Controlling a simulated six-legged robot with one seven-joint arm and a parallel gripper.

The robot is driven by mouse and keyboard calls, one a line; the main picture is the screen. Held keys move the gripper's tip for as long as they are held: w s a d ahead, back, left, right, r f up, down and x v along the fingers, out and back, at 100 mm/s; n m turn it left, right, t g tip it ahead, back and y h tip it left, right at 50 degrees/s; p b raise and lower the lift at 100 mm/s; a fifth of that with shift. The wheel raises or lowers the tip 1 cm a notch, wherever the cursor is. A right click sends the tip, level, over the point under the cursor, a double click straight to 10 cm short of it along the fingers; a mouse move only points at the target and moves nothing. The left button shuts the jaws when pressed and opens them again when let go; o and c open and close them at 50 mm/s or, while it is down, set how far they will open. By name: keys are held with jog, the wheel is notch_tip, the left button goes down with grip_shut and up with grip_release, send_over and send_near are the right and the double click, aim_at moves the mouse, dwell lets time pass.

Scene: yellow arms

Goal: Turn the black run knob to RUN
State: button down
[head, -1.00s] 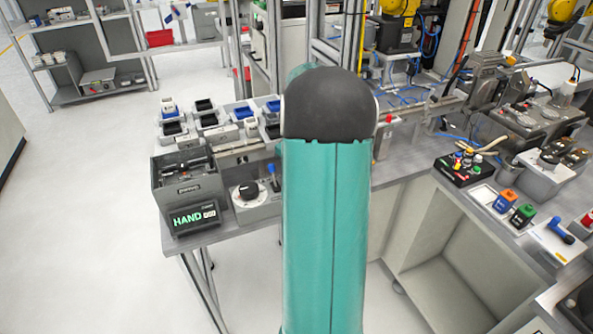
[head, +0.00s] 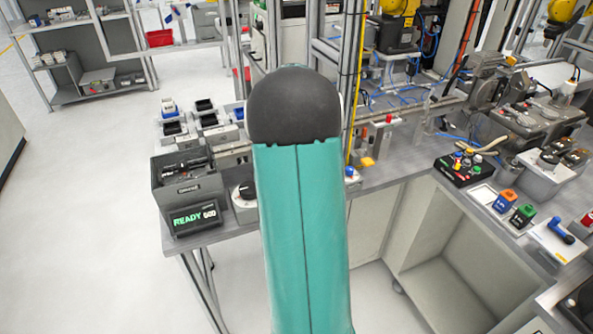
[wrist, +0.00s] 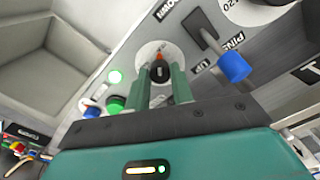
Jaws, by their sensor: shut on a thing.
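In the wrist view the black run knob (wrist: 159,74) sits on a pale round plate on a grey panel, with an orange-red mark at its top. My gripper (wrist: 161,83) has its two green fingers shut on the knob, one on each side. The lettering around the knob is too small to read. In the head view my arm hides the knob and the gripper.
A blue-tipped lever (wrist: 234,68) stands right of the fingers, beside UP and DOWN labels. A grey bin (head: 183,190) stands behind the display.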

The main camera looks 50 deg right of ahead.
jog(key=shift+m, duration=0.3)
jog(key=c, duration=1.2)
grip_release()
notch_tip(320, 180, up, 14)
jog(key=shift+f, duration=0.1)
